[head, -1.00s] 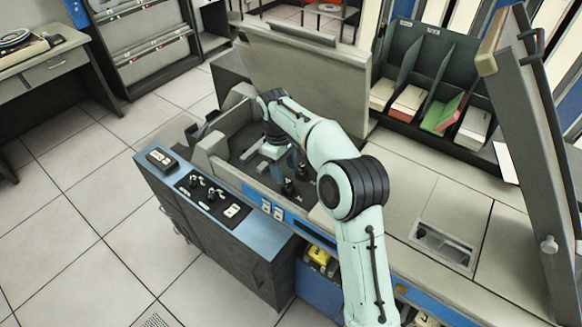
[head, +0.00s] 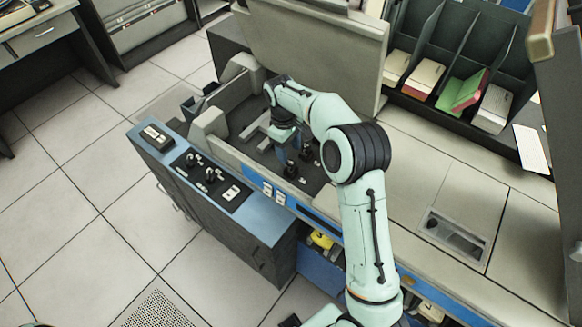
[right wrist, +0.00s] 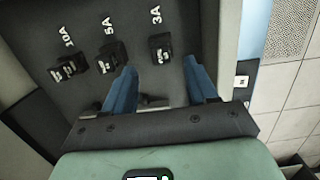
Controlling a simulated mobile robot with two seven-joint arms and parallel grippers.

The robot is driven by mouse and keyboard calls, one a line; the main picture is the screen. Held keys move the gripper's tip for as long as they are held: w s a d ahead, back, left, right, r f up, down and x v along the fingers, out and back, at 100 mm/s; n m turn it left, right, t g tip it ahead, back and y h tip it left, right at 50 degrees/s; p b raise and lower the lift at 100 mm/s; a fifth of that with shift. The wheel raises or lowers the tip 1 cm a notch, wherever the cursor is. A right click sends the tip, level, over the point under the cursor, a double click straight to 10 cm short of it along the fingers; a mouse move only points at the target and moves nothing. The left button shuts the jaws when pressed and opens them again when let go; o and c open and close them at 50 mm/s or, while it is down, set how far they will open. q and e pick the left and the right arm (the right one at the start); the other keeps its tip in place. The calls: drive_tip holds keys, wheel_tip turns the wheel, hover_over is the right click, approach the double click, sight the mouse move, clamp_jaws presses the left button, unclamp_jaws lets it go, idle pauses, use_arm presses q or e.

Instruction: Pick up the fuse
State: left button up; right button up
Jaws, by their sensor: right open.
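My right gripper (head: 290,158) reaches down into the recessed dark panel of the machine. In the right wrist view its two blue fingers (right wrist: 160,68) are spread apart, with nothing held between them. Black fuse pieces stand on the panel: one by the 3A label (right wrist: 160,47), one by 5A (right wrist: 111,56) and one by 10A (right wrist: 68,66). The 3A piece lies just beyond the gap between the fingertips. A small dark and pale part (right wrist: 152,103) shows between the fingers. In the head view a black fuse piece (head: 291,171) shows near the fingers. My left gripper is not in view.
A raised lid (head: 315,50) stands behind the recess. A blue-topped control ledge (head: 205,180) lies in front. Card bins (head: 450,75) stand at the back right, and a grey upright panel (head: 562,130) at the far right. The counter to the right is mostly clear.

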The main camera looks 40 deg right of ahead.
sight(291, 162)
drive_tip(key=f, duration=0.5)
drive_tip(key=shift+s+f, duration=0.1)
drive_tip(key=shift+s, duration=0.25)
clamp_jaws()
